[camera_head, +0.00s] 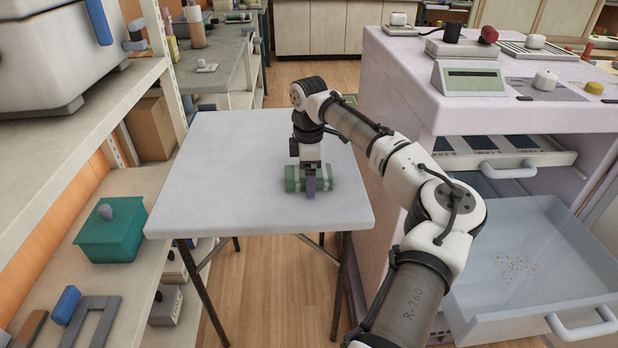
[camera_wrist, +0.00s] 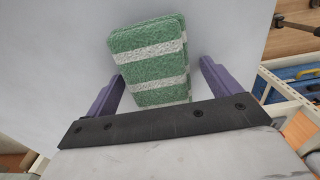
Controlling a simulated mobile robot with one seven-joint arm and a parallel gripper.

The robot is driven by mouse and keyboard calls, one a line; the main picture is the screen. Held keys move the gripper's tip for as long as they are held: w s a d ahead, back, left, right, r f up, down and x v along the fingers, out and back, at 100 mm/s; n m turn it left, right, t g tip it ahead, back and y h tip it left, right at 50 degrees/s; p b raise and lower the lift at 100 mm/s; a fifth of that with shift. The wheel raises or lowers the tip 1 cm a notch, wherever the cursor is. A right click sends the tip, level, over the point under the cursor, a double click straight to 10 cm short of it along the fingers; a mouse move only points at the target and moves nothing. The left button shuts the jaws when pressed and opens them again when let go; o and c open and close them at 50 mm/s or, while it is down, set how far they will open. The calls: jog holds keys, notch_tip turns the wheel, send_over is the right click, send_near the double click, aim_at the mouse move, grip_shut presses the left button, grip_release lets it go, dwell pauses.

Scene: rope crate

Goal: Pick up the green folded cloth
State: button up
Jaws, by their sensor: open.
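The green folded cloth (camera_head: 295,180) has white stripes and lies on a small light grey table. In the wrist view the cloth (camera_wrist: 150,55) is between my two purple fingers and reaches out beyond their tips. My gripper (camera_head: 310,184) is over the cloth, pointing down, with one purple finger in front of it. In the wrist view my gripper (camera_wrist: 160,78) is open, with a gap between the cloth and the right finger. The left fingertip is close to the cloth's edge; I cannot tell whether it touches.
The table (camera_head: 215,190) is otherwise bare. A shelf with a teal box (camera_head: 112,232) stands at left. Another bench (camera_head: 215,70) stands behind at left.

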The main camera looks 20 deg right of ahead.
jog(key=c, duration=1.1)
jog(key=shift+r, duration=0.1)
notch_tip(320, 180, up, 20)
jog(key=shift+f+p, duration=0.1)
jog(key=shift+p, duration=0.95)
